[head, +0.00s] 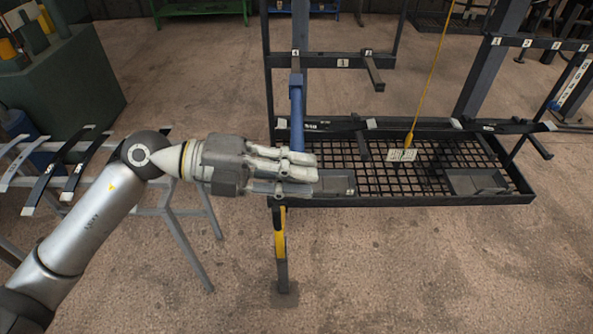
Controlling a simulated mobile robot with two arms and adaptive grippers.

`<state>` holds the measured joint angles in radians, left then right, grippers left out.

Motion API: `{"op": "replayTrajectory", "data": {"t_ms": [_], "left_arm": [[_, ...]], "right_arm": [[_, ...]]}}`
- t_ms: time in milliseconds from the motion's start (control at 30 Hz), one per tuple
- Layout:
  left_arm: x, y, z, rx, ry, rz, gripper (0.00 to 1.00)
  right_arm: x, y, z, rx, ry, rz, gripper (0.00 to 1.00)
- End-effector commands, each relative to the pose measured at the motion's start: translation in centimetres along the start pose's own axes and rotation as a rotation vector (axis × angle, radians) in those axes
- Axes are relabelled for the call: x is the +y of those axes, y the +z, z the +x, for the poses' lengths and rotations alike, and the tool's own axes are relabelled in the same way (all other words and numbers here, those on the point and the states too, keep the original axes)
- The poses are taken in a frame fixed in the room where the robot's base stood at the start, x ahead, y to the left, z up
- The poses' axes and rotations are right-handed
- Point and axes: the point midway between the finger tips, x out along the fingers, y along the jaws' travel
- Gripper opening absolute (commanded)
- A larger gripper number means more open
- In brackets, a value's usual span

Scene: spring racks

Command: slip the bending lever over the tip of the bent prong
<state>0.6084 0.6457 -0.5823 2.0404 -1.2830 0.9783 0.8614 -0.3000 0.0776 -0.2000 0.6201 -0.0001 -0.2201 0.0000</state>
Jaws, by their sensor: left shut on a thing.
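The bending lever appears to be the long blue bar (297,115), standing nearly upright in front of the rack's left side. My left gripper (300,172) is shut at its lower part, with its fingers pointing right, and hides part of it. A yellow and black piece (280,235) shows below the gripper; I cannot tell whether it belongs to the lever. My right gripper is out of view.
The dark rack (440,202) has a mesh shelf with small trays and several prongs. A yellow cable with a tag (402,155) hangs over the mesh. A grey stand (180,212) holding curved leaf springs is at the left. The floor in front is clear.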

Motion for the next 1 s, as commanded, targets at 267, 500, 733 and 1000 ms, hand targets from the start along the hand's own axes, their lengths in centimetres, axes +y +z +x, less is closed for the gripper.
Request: {"op": "replayTrajectory", "data": {"t_ms": [267,500,733,1000], "left_arm": [[-0.24,0.02,-0.05,-0.002,-0.004,0.007,0.0],[-0.21,0.08,-0.03,-0.002,-0.004,0.007,0.0],[-0.16,0.63,-0.02,-0.003,-0.004,0.007,0.0],[-0.18,0.89,-0.05,-0.005,-0.003,0.007,0.0]], "right_arm": [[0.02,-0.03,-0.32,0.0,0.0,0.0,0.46],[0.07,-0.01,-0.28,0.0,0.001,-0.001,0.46],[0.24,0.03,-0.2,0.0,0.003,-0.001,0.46],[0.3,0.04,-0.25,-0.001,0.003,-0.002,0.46]]}}
